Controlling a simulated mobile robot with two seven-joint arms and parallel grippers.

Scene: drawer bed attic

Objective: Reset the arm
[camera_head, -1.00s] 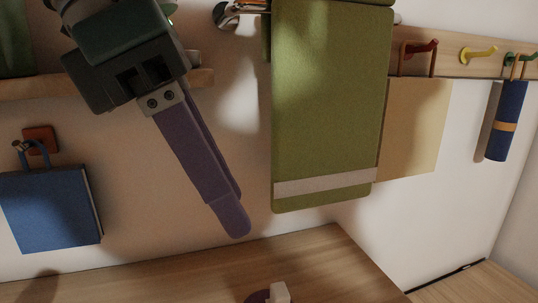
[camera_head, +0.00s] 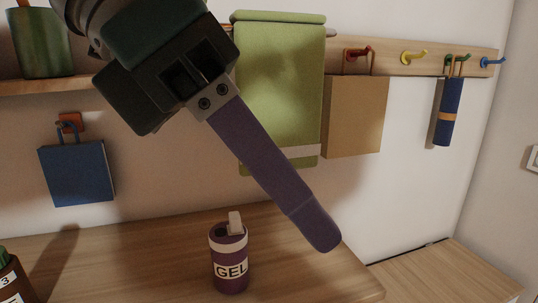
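My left arm comes in from the top left, with its dark gripper body and long purple finger (camera_head: 318,232) slanting down to the right. The finger crosses in front of a green hanging towel (camera_head: 275,70) and ends above the wooden surface. Only one finger shows clearly, edge to edge with whatever is behind it, so the gap between the fingers is hidden. I see nothing held at the tip. My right gripper is not in view.
A purple GEL bottle (camera_head: 230,268) stands on the wooden top (camera_head: 130,262), below the finger. A brown bottle (camera_head: 14,280) is at the lower left. A blue bag (camera_head: 77,172), tan bag (camera_head: 353,115) and blue roll (camera_head: 449,112) hang on the wall. A green pot (camera_head: 42,45) sits on a shelf.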

